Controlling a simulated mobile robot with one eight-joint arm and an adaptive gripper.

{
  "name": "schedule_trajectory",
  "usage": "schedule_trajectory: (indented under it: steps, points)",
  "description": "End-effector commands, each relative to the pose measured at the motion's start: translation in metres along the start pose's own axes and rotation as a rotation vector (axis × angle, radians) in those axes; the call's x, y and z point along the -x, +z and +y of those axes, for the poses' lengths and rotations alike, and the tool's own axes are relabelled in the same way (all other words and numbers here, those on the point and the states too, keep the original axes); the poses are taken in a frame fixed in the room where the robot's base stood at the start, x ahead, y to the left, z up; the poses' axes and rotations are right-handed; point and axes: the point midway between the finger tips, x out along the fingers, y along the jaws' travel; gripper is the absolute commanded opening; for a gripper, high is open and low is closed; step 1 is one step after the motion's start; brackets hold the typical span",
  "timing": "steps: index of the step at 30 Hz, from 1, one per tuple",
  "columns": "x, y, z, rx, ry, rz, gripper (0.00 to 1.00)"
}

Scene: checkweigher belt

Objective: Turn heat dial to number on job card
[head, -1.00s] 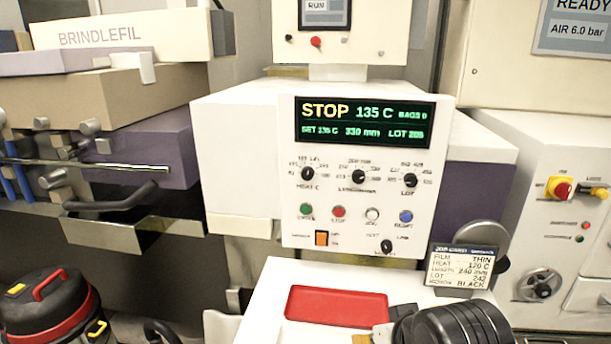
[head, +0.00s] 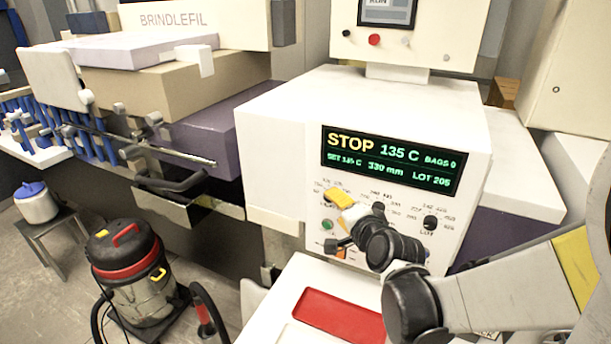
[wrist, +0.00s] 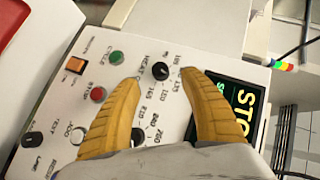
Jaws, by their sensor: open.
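The heat dial (wrist: 160,71) is a small black knob beside the HEAT lettering, with a ring of numbers around it. It lies between the tips of my gripper's two yellow fingers (wrist: 158,78), which are spread apart with clear gaps to the knob. In the head view my gripper (head: 339,218) is in front of the panel and hides the heat dial. The display (head: 392,158) reads STOP, 135 C and SET 135 C. The job card is hidden by my arm now; a second ago it read HEAT 120 C.
The length dial (wrist: 138,136) is close to one finger. The green button (wrist: 116,57), red button (wrist: 97,94) and orange switch (wrist: 75,65) are nearby on the panel. The lot dial (head: 430,222) is to the right. A red tray (head: 345,315) lies below the panel.

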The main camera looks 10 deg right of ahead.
Motion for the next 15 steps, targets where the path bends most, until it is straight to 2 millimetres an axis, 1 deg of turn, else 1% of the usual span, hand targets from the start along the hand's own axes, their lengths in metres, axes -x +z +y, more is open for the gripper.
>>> schedule_trajectory:
  steps: [1,6,10,15]
  points:
    - [-0.012,0.0,0.001,0.001,0.0,-0.001,0.52]
    - [-0.046,0.0,0.001,0.003,0.0,0.0,0.52]
    - [-0.064,0.0,0.0,0.002,0.0,0.0,0.52]
    - [-0.074,0.0,0.0,0.003,0.001,0.0,0.52]
